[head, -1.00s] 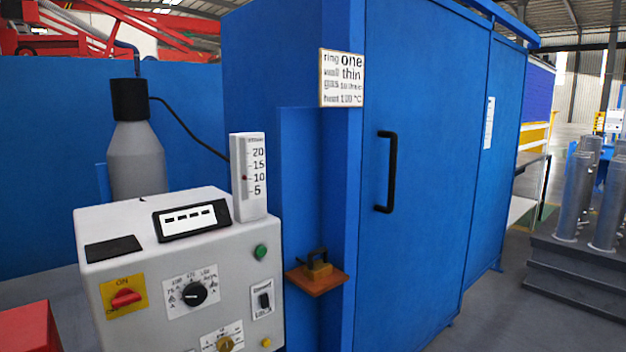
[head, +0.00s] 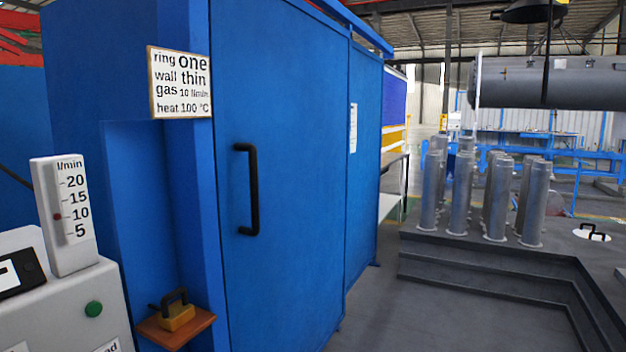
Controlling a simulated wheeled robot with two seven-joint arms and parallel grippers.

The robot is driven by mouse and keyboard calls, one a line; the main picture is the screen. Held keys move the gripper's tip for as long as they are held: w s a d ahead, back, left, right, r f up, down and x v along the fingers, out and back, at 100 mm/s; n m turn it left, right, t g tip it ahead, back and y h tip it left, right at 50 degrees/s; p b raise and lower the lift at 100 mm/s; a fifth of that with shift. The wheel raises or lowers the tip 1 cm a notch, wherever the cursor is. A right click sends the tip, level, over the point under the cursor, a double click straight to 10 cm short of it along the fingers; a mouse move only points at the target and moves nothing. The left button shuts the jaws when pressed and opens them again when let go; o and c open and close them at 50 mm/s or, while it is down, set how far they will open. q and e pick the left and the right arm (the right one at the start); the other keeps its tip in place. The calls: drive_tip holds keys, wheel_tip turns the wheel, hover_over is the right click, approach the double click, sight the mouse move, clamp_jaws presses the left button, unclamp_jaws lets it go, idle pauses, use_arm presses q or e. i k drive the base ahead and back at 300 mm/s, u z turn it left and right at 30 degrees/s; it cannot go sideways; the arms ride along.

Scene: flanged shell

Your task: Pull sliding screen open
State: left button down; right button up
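The blue sliding screen (head: 285,170) stands upright left of the middle of the head view. A black bar handle (head: 253,190) is fixed upright near its left edge. A second blue panel (head: 364,160) with a small white notice (head: 353,128) adjoins it on the right. I cannot tell from this view how far the screen is open; no gap shows at its left edge. Neither gripper is in view, and nothing is seen touching the handle.
A white control box (head: 75,310) with a flow gauge (head: 64,214) stands at the lower left. A small wooden shelf (head: 176,330) with a yellow block (head: 177,317) juts out beside the screen. Grey steps (head: 480,290) bear several metal cylinders (head: 459,192) at right. Grey floor (head: 385,325) lies clear between.

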sight(280, 74)
drive_tip(key=z, duration=0.05)
drive_tip(key=i, duration=0.9)
drive_tip(key=u, duration=0.4)
